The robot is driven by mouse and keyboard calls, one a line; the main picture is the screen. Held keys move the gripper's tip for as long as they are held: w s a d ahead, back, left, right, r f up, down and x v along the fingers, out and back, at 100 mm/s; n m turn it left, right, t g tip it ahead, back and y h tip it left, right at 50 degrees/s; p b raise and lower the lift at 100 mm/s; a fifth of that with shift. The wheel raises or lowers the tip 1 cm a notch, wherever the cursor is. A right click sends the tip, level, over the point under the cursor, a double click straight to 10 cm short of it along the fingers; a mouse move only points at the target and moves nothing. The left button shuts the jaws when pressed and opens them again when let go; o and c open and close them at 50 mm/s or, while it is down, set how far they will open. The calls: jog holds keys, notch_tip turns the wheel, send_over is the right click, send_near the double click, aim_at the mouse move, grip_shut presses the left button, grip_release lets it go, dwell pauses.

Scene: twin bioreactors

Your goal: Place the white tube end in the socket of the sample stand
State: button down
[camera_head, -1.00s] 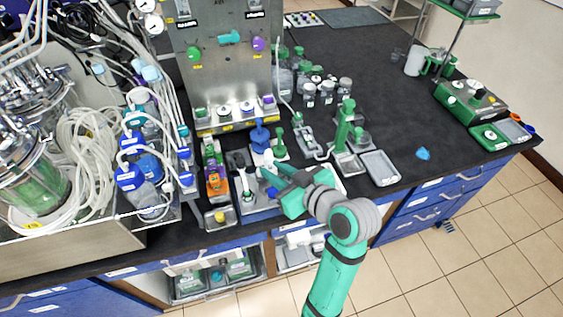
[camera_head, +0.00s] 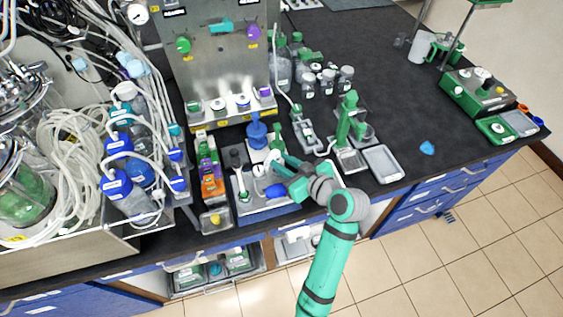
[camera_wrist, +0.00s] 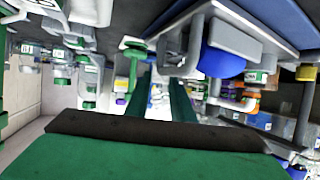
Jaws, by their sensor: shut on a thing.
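My gripper (camera_head: 282,163) is over the back right of the blue-edged tray (camera_head: 262,216) at the bench front. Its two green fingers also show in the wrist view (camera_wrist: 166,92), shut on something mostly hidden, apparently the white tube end. A green upright stand on a grey base (camera_head: 345,126) is farther right. I cannot tell which is the sample stand; no socket shows clearly.
A blue-topped fixture (camera_head: 257,132) stands just behind and left of the gripper. A blue piece (camera_head: 276,190) lies close below it. An orange-labelled bottle (camera_head: 212,186) is to the left.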

jog(key=shift+s+a+f, duration=0.2)
jog(key=shift+s+f, duration=0.1)
jog(key=shift+f, duration=0.35)
jog(key=c, duration=1.5)
grip_release()
jog(key=shift+d, duration=0.1)
jog(key=shift+c, duration=0.2)
jog(key=shift+r, duration=0.1)
jog(key=shift+s+d+r, duration=0.15)
jog(key=shift+d, duration=0.05)
jog(key=v, duration=1.1)
jog(key=shift+s+r, duration=0.2)
